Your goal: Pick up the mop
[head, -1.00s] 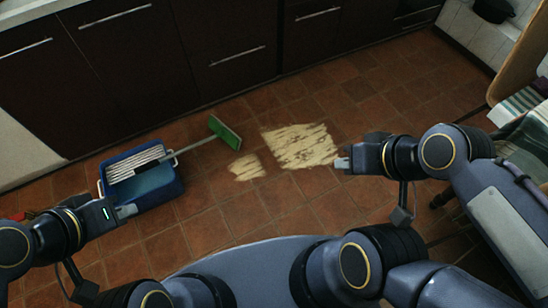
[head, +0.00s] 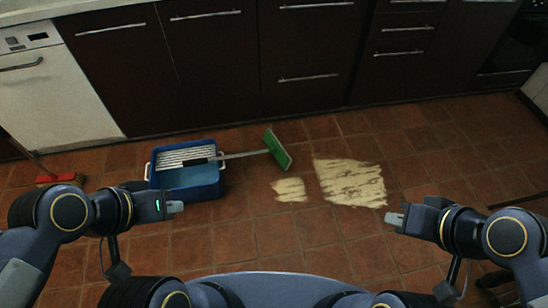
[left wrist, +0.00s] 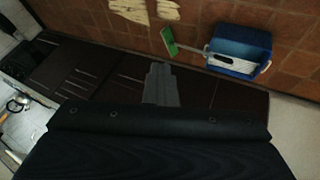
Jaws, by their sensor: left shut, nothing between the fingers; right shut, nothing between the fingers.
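The mop has a green flat head (head: 278,150) and a thin grey handle (head: 243,155) with a dark grip. The handle's grip end rests across the blue bucket (head: 206,177), and the head sticks out to its right. The mop's green head (left wrist: 169,41) and the blue bucket (left wrist: 254,48) also show in the left wrist view. My left gripper (head: 180,207) is shut and empty, in front of the bucket and apart from it. My right gripper (head: 390,219) is shut and empty, right of the mop and near the pale floor patch.
Two pale patches, a large one (head: 350,182) and a small one (head: 289,190), lie on the tiled floor. A red broom (head: 60,179) is at far left. Dark cabinets (head: 213,65) and a white dishwasher (head: 60,95) line the back. Floor between my grippers is clear.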

